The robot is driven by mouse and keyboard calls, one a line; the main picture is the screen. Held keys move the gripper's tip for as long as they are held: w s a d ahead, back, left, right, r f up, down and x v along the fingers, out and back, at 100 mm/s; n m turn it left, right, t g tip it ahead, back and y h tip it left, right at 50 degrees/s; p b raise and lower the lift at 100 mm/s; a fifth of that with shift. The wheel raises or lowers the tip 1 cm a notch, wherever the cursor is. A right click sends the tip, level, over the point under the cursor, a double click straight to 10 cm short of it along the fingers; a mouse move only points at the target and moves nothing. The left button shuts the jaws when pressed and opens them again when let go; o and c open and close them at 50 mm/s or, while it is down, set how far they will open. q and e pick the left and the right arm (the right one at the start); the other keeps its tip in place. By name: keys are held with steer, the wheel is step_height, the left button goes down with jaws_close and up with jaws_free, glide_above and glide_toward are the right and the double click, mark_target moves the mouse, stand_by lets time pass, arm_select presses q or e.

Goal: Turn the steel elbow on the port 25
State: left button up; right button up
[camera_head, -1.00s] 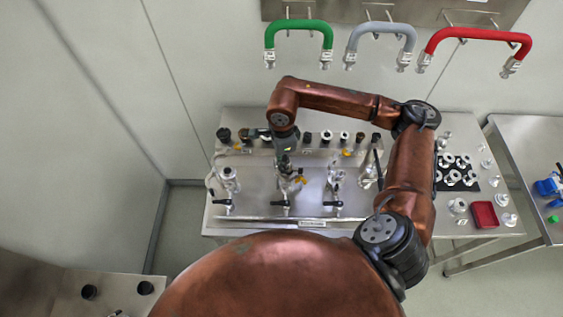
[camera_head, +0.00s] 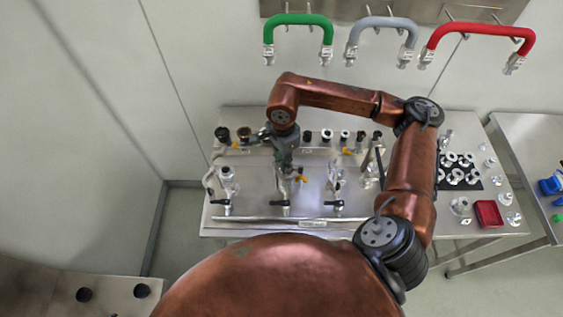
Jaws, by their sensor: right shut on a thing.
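My right gripper (camera_head: 285,163) reaches down over the middle of the steel bench panel. It is shut on a steel fitting (camera_head: 285,184) of the middle assembly, which I take for the steel elbow. The fingers hide most of it. I cannot read port numbers at this size. My left gripper is not in view.
Similar steel assemblies stand to the left (camera_head: 227,183) and right (camera_head: 336,180). A row of dark-capped ports (camera_head: 326,136) runs behind. A red tray (camera_head: 487,214) lies at the bench's right. Green (camera_head: 298,19), grey (camera_head: 382,22) and red (camera_head: 482,32) hoses hang on the wall.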

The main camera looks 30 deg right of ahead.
steer(key=shift+n, duration=0.3)
steer(key=shift+s+d+f+n+b, duration=0.1)
steer(key=shift+n+b, duration=0.6)
steer(key=shift+b, duration=0.05)
steer(key=shift+s+n+b, duration=0.15)
steer(key=shift+n+b, duration=0.15)
steer(key=shift+n, duration=0.3)
steer(key=shift+n+b, duration=0.6)
steer(key=shift+n, duration=0.1)
steer(key=shift+s+d+n+b, duration=0.1)
steer(key=shift+s+n+b, duration=0.15)
steer(key=shift+n, duration=0.35)
steer(key=shift+w, duration=0.1)
